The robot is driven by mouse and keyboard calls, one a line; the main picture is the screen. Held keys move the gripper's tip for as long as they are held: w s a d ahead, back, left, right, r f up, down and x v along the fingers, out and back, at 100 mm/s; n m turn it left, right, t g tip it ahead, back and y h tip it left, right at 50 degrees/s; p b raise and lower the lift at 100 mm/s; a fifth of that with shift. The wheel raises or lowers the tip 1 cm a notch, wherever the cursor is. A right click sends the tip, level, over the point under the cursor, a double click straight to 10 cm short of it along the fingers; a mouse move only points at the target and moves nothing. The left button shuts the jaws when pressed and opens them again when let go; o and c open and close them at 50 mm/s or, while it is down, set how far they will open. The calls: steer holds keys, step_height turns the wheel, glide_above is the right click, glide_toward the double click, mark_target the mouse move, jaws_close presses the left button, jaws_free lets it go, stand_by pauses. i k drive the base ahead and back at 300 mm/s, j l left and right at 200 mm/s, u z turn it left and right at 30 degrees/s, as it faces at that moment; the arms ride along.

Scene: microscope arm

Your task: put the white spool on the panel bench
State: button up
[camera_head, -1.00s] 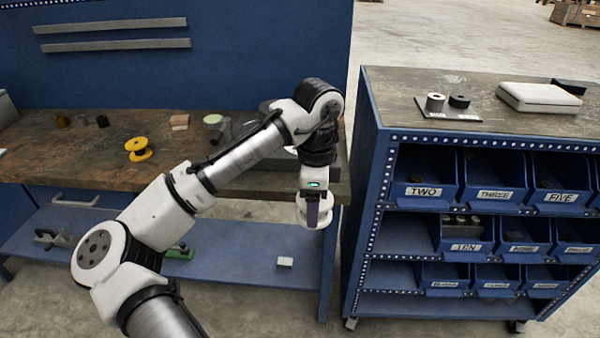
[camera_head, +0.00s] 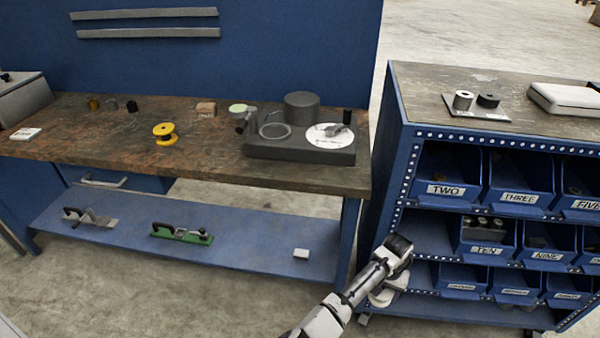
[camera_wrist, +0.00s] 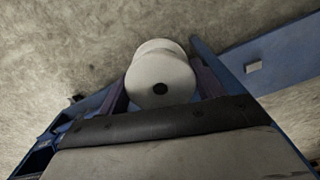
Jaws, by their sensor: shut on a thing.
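The white spool (camera_wrist: 160,75) is held between the two fingers of my gripper (camera_wrist: 163,88) in the wrist view, its round end with a dark hole facing the camera. Floor shows behind it. In the head view my arm's end is low at the right, in front of the bin cabinet; the fingers and spool cannot be made out clearly there. The panel bench (camera_head: 110,145), with a worn brown top and a blue back panel (camera_head: 270,60), stands at the left, away from my gripper.
On the bench top are a yellow spool (camera_head: 164,133), a dark grey device (camera_head: 300,150) at the right end and small parts at the back. The front middle is clear.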

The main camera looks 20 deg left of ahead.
mark_target(126, 132)
steer(key=u, duration=0.95)
steer(key=i+j+u, duration=0.15)
steer(key=u, duration=0.25)
steer(key=i+u, duration=0.35)
steer(key=k+j, duration=0.05)
steer(key=k, duration=0.05)
